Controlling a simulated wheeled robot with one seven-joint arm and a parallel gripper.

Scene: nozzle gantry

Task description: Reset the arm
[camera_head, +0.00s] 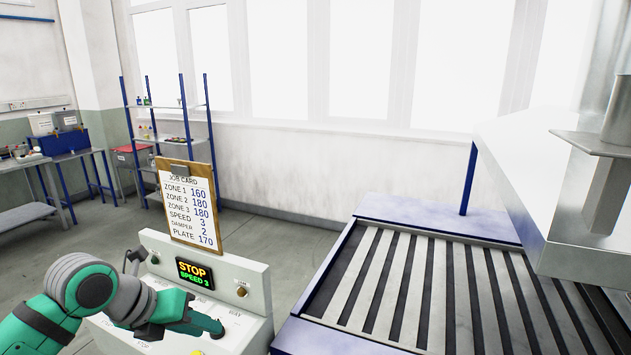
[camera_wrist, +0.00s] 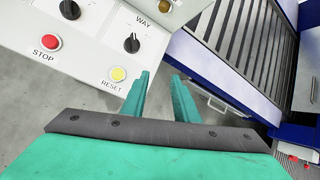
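My gripper (camera_head: 212,326) reaches over the control box (camera_head: 243,270) in the head view. In the wrist view the two green fingers of my gripper (camera_wrist: 163,76) stand apart with nothing between them. A yellow button (camera_wrist: 118,74) labelled RESET lies on the white panel to the left of the fingertips, apart from them. A red STOP button (camera_wrist: 50,42) and a black knob (camera_wrist: 131,44) under the word WAY are also on the panel. The display (camera_head: 194,273) reads STOP, SPEED 3. In the head view my arm hides part of the panel.
A clipboard job card (camera_head: 189,210) stands behind the control box. A slatted bed (camera_head: 425,290) with a blue frame (camera_head: 420,217) is to the right, with a large metal housing (camera_head: 545,205) above it. Shelves (camera_head: 170,140) and a workbench stand at the back left. Open floor lies between.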

